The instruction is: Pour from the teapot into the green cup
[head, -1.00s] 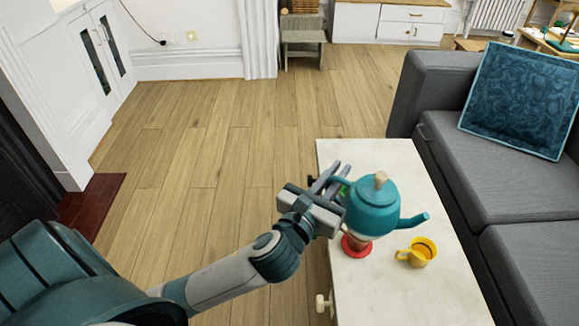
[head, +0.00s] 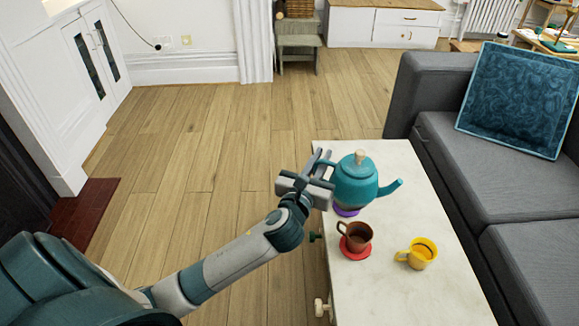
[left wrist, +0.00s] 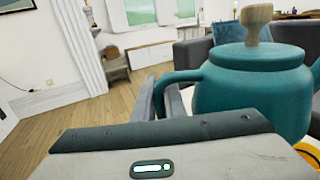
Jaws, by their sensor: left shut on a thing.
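A teal teapot (head: 355,186) with a beige lid knob is nearly upright, its spout pointing right. My left gripper (head: 324,172) is shut on its handle side, at the far left part of the white table. In the left wrist view the teapot (left wrist: 250,90) fills the right side, its handle reaching left to my fingers. A purple coaster (head: 346,211) shows just under the teapot, mostly hidden by it. I see no green cup; the teapot and gripper may hide it. My right gripper is not in view.
A brown cup (head: 358,236) stands on a red coaster (head: 355,254) nearer me. A yellow cup (head: 420,254) stands to its right. The white table (head: 400,300) is bare toward its front. A grey sofa (head: 450,180) borders its right side.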

